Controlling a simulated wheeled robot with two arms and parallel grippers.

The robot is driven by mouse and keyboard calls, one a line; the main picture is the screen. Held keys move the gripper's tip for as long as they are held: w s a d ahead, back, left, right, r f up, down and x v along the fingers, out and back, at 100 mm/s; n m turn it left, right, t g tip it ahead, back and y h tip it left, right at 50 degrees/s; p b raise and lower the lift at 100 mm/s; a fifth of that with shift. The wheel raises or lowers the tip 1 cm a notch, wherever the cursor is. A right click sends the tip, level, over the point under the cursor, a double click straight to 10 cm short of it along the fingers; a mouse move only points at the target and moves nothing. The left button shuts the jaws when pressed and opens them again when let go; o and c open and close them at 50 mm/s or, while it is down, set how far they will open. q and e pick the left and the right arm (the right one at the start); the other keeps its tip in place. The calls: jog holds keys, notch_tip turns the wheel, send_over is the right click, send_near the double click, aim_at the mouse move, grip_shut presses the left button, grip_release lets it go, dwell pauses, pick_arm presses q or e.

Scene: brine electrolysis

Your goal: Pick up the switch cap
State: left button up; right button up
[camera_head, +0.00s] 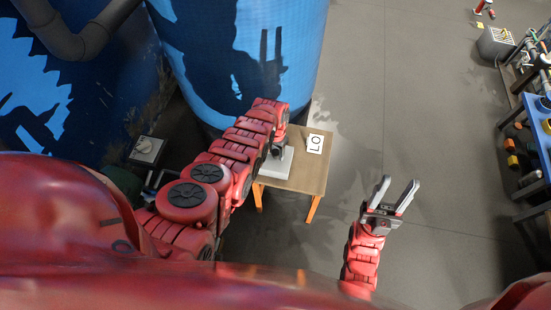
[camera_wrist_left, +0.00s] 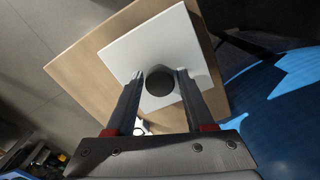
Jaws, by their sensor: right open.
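A dark round switch cap (camera_wrist_left: 160,83) sits on a square white plate (camera_wrist_left: 128,46) in the left wrist view. The plate (camera_head: 285,163) lies on a small wooden table (camera_head: 309,175) in the head view. My left gripper (camera_wrist_left: 159,74) points down at the plate, with one finger on each side of the cap. The fingers look apart, with thin gaps to the cap; how far down they reach is hard to tell. In the head view my left arm and gripper (camera_head: 278,150) hide most of the cap. My right gripper (camera_head: 397,192) is open and empty above the floor.
A large blue tank (camera_head: 240,50) stands close behind the table. A blue rack (camera_head: 540,125) with coloured parts stands at the right edge. The grey floor between is clear.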

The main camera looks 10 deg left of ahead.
pick_arm(q)
grip_shut()
dwell(1.1)
